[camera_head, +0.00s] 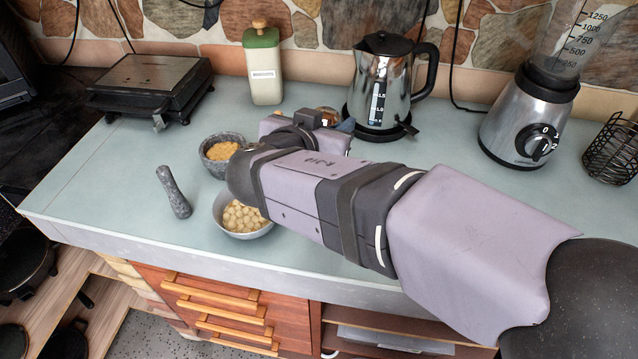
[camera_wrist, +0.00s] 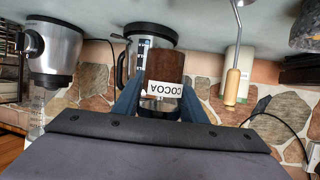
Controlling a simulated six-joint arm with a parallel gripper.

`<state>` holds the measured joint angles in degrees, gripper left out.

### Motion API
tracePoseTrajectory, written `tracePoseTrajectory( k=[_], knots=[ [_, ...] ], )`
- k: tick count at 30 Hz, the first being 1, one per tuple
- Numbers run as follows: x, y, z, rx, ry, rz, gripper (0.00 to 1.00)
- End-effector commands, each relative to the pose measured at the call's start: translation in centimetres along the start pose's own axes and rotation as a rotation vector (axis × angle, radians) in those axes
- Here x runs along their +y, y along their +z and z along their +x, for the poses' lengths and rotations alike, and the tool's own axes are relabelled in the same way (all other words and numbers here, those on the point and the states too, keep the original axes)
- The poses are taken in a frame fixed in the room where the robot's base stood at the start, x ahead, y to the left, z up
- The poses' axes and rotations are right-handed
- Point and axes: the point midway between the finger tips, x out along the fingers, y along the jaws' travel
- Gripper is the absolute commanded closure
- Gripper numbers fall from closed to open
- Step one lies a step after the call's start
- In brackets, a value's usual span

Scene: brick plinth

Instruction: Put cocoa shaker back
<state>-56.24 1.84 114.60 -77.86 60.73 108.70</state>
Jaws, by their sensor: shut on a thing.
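The cocoa shaker (camera_wrist: 165,68) is brown with a white COCOA label. In the wrist view, which is upside down, it sits between the blue fingers of my gripper (camera_wrist: 160,92), in front of the kettle. The label is upside down like the rest of that view, so the shaker looks upright. In the head view my gripper (camera_head: 345,128) is near the kettle, at the far end of my arm. The shaker is mostly hidden there by my gripper. Whether its base touches the counter cannot be told.
The kettle (camera_head: 382,82) stands behind my gripper. A green-lidded canister (camera_head: 265,72), grill (camera_head: 150,85), stone mortar (camera_head: 221,168), pestle (camera_head: 173,190) and bowl of pale pieces (camera_head: 243,220) are left. The blender (camera_head: 530,115) and wire basket (camera_head: 612,150) are right. A wooden-handled utensil (camera_wrist: 232,86) shows in the wrist view.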

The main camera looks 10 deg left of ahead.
Motion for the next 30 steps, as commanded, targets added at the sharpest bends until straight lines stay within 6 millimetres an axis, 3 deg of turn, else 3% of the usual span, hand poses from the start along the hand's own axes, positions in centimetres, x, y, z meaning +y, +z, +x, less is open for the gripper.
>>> tracePoseTrajectory(
  k=[1,11,24,30],
  knots=[
    [-0.2,0.8,0.3,0.0,0.004,-0.002,0.88],
    [-0.8,0.7,0.3,0.002,0.037,0.016,0.88],
    [-0.8,5.8,2.4,0.002,0.036,0.013,0.88],
    [-0.8,6.3,2.6,0.002,0.035,0.017,0.88]
  ],
)
